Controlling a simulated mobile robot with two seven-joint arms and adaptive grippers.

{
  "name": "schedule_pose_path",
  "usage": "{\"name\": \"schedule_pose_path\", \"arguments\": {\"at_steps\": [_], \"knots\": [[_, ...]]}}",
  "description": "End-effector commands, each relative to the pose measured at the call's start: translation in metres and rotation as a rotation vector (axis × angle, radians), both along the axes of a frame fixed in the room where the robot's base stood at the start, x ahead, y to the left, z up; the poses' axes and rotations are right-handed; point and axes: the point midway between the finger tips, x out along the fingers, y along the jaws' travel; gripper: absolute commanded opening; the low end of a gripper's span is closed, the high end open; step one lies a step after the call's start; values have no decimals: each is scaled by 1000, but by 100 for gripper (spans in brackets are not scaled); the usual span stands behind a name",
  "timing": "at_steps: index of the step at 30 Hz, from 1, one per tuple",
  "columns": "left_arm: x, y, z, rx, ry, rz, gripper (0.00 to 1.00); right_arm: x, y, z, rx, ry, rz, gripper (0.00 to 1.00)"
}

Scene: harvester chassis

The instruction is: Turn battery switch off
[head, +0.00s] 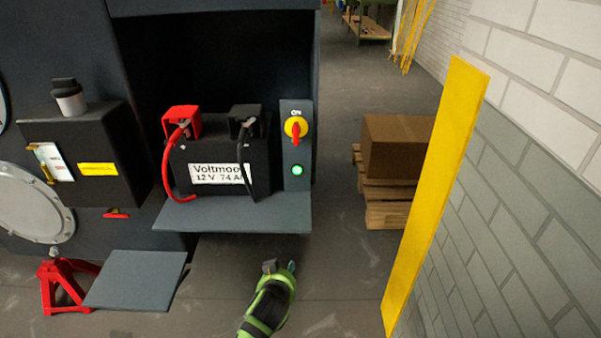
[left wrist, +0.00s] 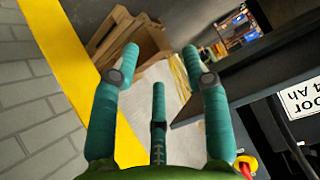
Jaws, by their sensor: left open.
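The battery switch (head: 296,129) is a red knob on a yellow disc, set on a grey panel (head: 288,153) right of the battery. My left gripper (head: 284,266) is below and in front of the shelf, apart from the switch. In the left wrist view its teal fingers (left wrist: 160,75) are spread and empty. Part of the switch (left wrist: 246,165) shows there at the lower right. My right gripper is not in view.
The black battery (head: 210,170) with red and black cables stands on a grey shelf (head: 235,215). A yellow post (head: 436,195) and brick wall are on the right. A carton (head: 395,146) on pallets (head: 387,205) stands behind. A red jack stand (head: 66,284) is lower left.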

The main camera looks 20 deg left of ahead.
Motion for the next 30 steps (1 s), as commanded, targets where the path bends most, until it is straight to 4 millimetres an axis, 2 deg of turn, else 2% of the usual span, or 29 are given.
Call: {"name": "schedule_pose_path", "arguments": {"at_steps": [1, 9, 12, 15, 19, 30], "knots": [[18, 2, 37, -3, -77, 27, 46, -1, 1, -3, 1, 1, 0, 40], [91, -1, 202, -22, -451, 113, 46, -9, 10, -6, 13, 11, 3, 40], [107, -4, 255, -30, -575, 128, 46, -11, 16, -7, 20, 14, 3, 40], [114, -6, 289, -36, -651, 136, 46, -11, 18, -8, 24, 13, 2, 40], [123, -6, 304, -37, -684, 139, 46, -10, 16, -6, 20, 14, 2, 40], [169, 8, 303, -35, -682, 139, 46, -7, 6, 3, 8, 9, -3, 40]]}}
